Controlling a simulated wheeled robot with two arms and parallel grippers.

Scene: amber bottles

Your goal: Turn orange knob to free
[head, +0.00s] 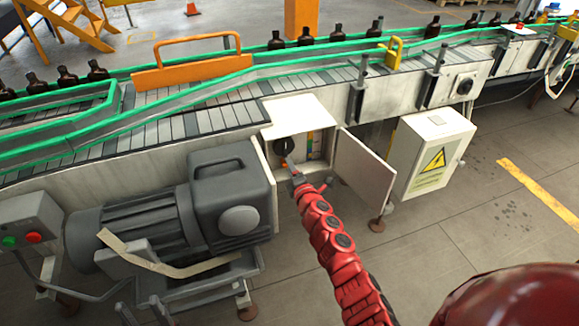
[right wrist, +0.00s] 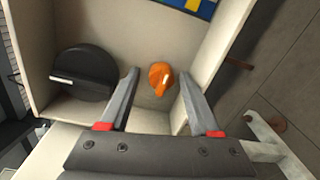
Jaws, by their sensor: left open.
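The orange knob (right wrist: 162,78) is on the inner panel of the open white control box (head: 300,110). In the right wrist view it lies between the spread fingertips of my right gripper (right wrist: 158,82), with a gap showing on each side. It is too small to make out clearly in the head view. The right gripper also shows in the head view (head: 290,165), at the box opening, open and empty. A large black dial (right wrist: 84,76) with a white mark sits left of the knob. My left gripper is not in view.
The box door (head: 364,170) stands open on the right. A grey motor (head: 150,210) is close on the left. A white electrical cabinet (head: 432,150) stands further right. The conveyor (head: 190,125) with amber bottles runs behind.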

